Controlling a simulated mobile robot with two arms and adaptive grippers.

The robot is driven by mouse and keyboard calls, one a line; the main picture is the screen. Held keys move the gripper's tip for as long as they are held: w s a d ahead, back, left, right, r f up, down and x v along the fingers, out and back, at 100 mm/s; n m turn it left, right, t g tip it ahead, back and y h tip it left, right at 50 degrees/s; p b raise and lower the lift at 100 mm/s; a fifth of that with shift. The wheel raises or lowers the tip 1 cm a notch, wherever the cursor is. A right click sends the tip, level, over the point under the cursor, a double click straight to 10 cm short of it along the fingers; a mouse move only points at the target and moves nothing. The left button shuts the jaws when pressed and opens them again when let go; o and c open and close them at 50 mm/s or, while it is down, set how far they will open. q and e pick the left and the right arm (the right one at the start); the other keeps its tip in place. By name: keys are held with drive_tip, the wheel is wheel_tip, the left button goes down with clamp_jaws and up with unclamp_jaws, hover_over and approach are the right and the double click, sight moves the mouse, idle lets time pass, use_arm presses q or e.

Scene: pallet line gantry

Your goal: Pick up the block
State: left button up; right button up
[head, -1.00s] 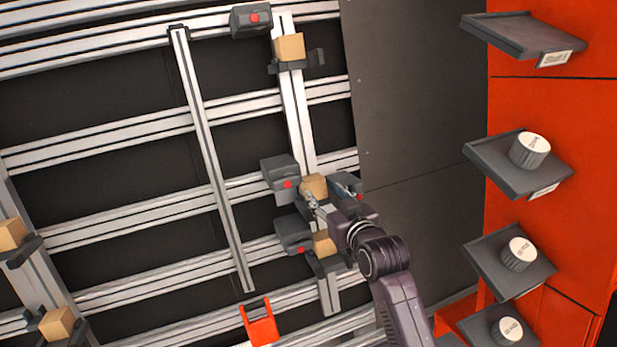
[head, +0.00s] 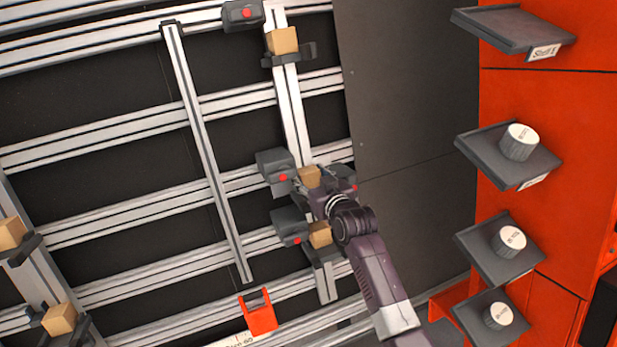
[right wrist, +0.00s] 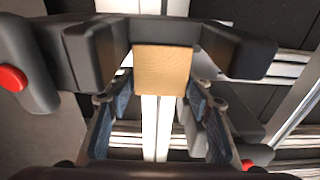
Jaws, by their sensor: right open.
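A tan wooden block (head: 309,176) sits in a dark holder on the upright rail. In the right wrist view the block (right wrist: 163,70) shows large at upper centre, between two dark holder jaws (right wrist: 95,55). My right gripper (head: 317,192) is at this block in the head view, partly hiding its lower side. In the right wrist view my right gripper's fingers (right wrist: 157,105) are spread wide, one to each side below the block, with nothing held between them. Whether a finger touches the block cannot be told. My left gripper is not in view.
More tan blocks sit on the rails, one just below (head: 319,234) and one higher up (head: 283,41). Dark units with red buttons (head: 275,166) stand close to the left. Grey shelves (head: 507,158) with white-topped knobs are at right. A red bracket (head: 259,313) lies low.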

drive_tip(key=shift+w+f, duration=0.1)
drive_tip(key=shift+w, duration=0.1)
drive_tip(key=shift+c, duration=0.2)
drive_tip(key=c, duration=0.8)
drive_tip(key=shift+s, duration=0.1)
